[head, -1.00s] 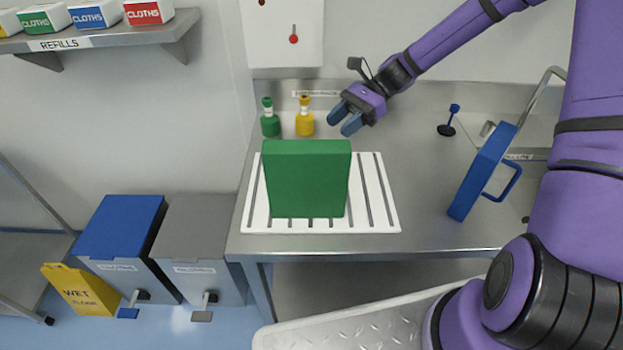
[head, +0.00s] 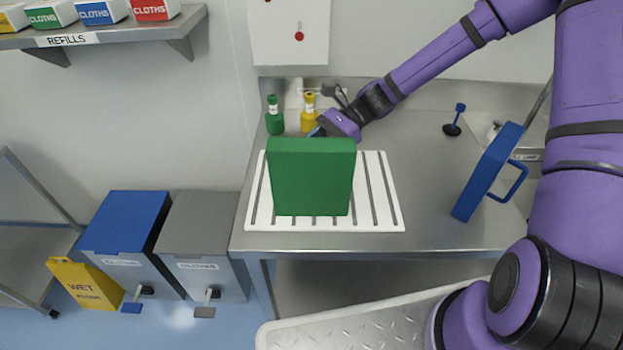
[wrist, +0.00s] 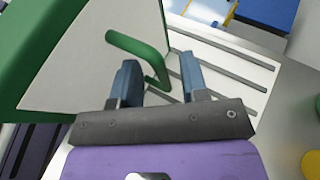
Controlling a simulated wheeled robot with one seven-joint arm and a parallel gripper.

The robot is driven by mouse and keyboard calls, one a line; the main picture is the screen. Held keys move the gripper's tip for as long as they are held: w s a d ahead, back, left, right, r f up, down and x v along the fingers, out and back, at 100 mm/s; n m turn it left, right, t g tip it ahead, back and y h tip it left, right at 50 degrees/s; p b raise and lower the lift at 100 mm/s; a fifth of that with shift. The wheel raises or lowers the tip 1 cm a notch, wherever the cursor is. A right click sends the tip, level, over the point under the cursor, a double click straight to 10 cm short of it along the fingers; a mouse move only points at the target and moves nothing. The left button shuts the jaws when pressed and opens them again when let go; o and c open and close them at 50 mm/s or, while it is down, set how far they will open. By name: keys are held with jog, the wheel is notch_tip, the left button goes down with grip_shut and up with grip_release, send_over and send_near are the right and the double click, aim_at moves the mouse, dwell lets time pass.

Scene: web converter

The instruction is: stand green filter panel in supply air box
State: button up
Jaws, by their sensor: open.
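The green filter panel (head: 312,178) stands upright on a white slotted rack (head: 377,212) on the steel counter. In the wrist view the panel's pale face (wrist: 75,52) carries a green bar handle (wrist: 138,48). My gripper (wrist: 160,80) is open just behind the panel. Its blue fingers sit on either side of the handle's lower end in that view; I cannot tell whether they touch it. In the head view the fingertips are mostly hidden behind the panel's top edge. I cannot make out a supply air box in either view.
A green bottle (head: 274,116) and a yellow bottle (head: 308,113) stand behind the rack, the yellow one close to my gripper. A blue panel with a handle (head: 488,172) leans at the counter's right. The counter between is clear.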

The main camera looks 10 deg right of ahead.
jog(key=shift+s+a+f, duration=0.2)
jog(key=shift+s+a, duration=0.05)
jog(key=shift+a, duration=0.3)
grip_shut()
jog(key=shift+r, duration=0.15)
